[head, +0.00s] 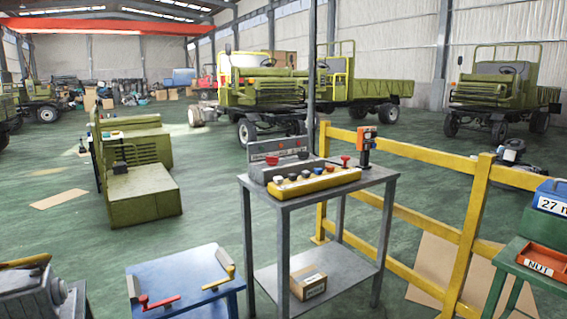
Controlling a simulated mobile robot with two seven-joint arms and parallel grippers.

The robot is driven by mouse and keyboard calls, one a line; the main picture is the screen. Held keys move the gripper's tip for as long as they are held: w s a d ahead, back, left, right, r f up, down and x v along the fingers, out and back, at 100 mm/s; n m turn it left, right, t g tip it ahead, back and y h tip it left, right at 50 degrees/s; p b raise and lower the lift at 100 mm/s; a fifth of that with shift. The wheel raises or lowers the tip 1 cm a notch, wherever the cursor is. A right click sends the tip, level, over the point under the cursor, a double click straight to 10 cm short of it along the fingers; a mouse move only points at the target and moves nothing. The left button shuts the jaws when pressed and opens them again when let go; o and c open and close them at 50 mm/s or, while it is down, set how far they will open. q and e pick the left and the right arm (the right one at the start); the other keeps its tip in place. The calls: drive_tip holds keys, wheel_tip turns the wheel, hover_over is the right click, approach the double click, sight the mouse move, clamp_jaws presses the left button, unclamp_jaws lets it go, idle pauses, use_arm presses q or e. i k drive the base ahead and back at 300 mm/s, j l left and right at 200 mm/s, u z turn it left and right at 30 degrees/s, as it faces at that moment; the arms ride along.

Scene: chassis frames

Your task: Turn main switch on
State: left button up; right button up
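A grey metal stand (262,197) in the middle carries a grey control box (262,172) with a red button (272,160) on it. In front of the box lies a yellow control panel (315,186) with several dark knobs and buttons in a row. A red-topped knob (345,161) stands up at the panel's right end. An orange and grey device (367,139) stands at the stand's back right corner. I cannot tell which of these is the main switch, or its position. Neither of my grippers is in view.
A yellow railing (467,226) runs behind and right of the stand. A carton (308,281) sits on the lower shelf. A blue table (185,284) with red- and yellow-handled tools is front left. A green bench (513,262) with a red NUT tray (544,260) is right.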

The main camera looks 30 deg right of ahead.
sight(272, 161)
drive_tip(key=i+l+u, duration=0.1)
drive_tip(key=i+l, duration=1.05)
drive_tip(key=l, duration=0.15)
drive_tip(key=u, duration=0.05)
